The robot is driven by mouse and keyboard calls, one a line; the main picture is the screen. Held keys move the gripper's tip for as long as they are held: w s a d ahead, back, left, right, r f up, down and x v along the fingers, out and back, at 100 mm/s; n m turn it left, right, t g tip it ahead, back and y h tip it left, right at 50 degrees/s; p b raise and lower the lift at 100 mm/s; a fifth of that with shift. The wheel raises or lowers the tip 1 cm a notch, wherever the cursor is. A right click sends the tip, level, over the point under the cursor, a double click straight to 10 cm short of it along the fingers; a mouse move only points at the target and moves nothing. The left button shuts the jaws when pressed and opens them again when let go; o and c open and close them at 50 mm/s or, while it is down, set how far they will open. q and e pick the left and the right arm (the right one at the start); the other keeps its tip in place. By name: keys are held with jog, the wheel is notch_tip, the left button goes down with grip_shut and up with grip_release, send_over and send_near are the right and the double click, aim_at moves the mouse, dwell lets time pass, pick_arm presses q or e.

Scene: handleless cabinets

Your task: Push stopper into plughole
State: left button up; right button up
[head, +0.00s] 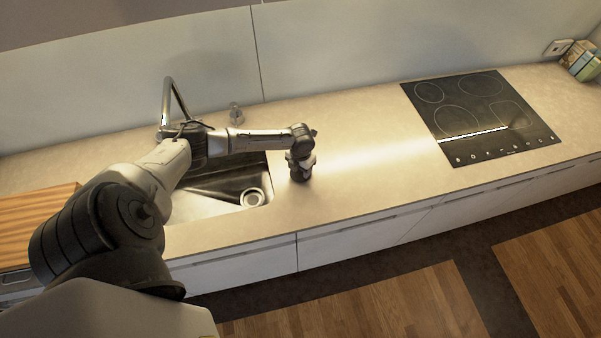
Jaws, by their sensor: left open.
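The plughole (253,197) is a round ring with a dark centre in the floor of the metal sink (205,207), near its right front corner. My left gripper (299,177) points down at the counter just right of the sink, to the right of the plughole. It is open, but its fingers are small and dark here. I cannot make out a stopper for certain; one under or behind the gripper would be hidden. My right gripper is not in view.
A tap (168,100) stands behind the sink, partly covered by my left arm. A small grey upright piece (236,113) stands behind the sink. A wooden board (35,212) lies at left, a black hob (480,118) at right. The counter between sink and hob is clear.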

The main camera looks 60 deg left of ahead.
pick_arm(q)
jog(key=shift+c, duration=0.4)
jog(key=c, duration=0.9)
jog(key=shift+r, duration=0.1)
